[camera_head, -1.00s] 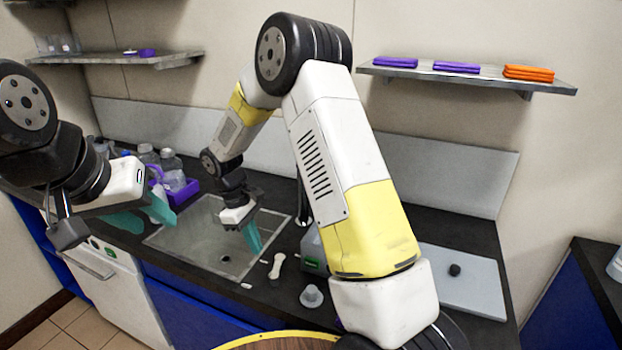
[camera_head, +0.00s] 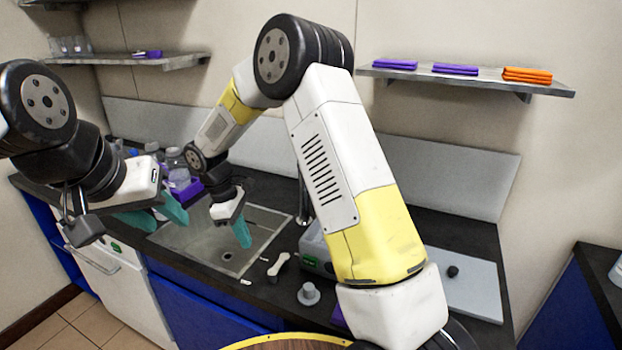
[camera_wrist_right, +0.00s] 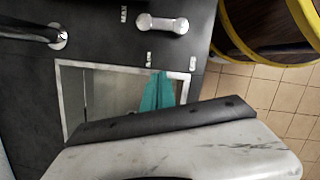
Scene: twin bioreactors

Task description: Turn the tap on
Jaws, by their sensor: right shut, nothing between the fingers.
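The tap's dark spout and round base (camera_wrist_right: 58,37) show at the upper left of the right wrist view. In the head view the tap (camera_head: 303,207) is mostly hidden behind my right arm. A pale bone-shaped handle (camera_head: 279,264) lies on the counter right of the sink; it also shows in the wrist view (camera_wrist_right: 162,24), with small white labels near it. My right gripper (camera_head: 243,236) is shut and empty over the sink, left of the handle and apart from it. Its teal fingers (camera_wrist_right: 164,92) point down. My left gripper (camera_head: 158,212) is open and empty near the sink's left edge.
The sink (camera_head: 268,215) is set in the dark counter. A purple rack with bottles (camera_head: 187,188) stands behind its left end. A grey knob (camera_head: 309,294) and a grey device (camera_head: 313,250) are right of the handle. A yellow-rimmed round stool (camera_head: 290,340) stands in front.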

